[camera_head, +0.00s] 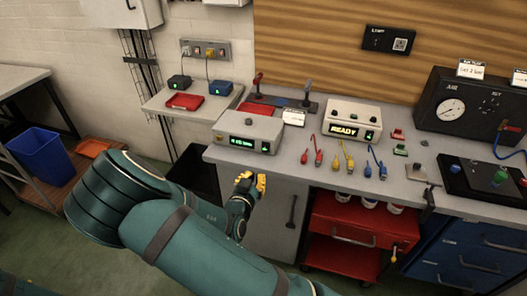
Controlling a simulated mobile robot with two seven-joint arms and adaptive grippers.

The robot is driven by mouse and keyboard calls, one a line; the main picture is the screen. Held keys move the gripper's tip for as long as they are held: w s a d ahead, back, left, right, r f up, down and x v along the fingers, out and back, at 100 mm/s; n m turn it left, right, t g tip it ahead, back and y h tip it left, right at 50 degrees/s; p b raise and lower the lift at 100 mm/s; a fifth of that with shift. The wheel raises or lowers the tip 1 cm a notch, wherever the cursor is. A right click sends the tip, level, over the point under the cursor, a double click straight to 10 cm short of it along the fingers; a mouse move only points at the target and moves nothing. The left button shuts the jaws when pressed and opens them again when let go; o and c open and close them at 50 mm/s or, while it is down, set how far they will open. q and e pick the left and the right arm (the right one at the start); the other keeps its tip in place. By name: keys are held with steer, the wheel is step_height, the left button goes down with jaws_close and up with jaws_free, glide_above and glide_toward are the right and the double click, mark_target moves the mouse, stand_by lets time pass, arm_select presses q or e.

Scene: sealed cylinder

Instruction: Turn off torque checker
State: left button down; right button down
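A light grey box with a lit green display (247,133) stands at the bench's left front; it has a round dark knob on top and a small yellow-green button at its left. It looks like the torque checker, but I cannot read a name on it. A second pale box showing READY (352,120), with a green light, stands to its right. My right gripper (252,184), with yellow fingers, is below and in front of the green-display box, apart from it. Its finger gap is not clear. My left gripper is not in view.
Red, yellow and blue cables (343,158) lie in front of the READY box. A black gauge unit (455,106) stands at the right. A red tool cart (345,222) is under the bench. A side table (160,102) holds a red tray (184,102) and small boxes.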

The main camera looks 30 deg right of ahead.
mark_target(270, 150)
stand_by(0.3)
steer(key=x, duration=1.4)
steer(key=shift+b, duration=0.35)
